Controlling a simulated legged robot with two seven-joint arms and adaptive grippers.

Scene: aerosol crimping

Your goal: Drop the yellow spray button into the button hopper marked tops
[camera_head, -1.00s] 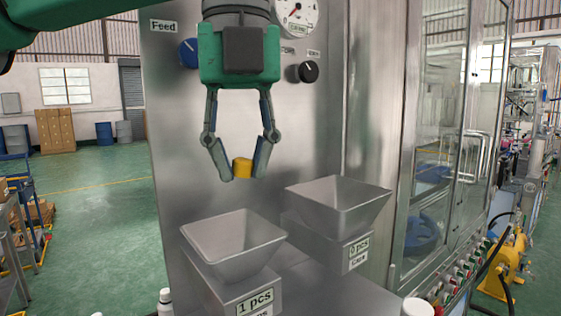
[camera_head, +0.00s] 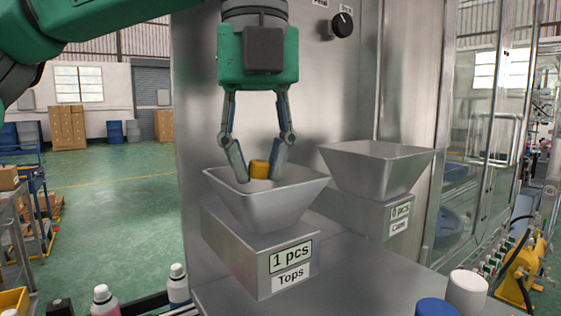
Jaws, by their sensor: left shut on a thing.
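The yellow spray button (camera_head: 260,169) is held between the fingertips of my left gripper (camera_head: 259,174), which is shut on it. Gripper and button are at the mouth of the button hopper (camera_head: 266,208), a grey metal funnel. The box under this hopper carries a display reading "1 pcs" and a label "Tops" (camera_head: 291,276). The fingers point down and their tips overlap the funnel's opening in the picture. The inside bottom of the hopper is hidden. My right gripper is not in view.
A second hopper (camera_head: 377,173), with a display reading "0 pcs" and a label that seems to read "Caps", stands to the right. White-capped bottles (camera_head: 178,284) stand at the lower left. A white cap (camera_head: 466,291) and a blue one (camera_head: 437,307) show at the lower right.

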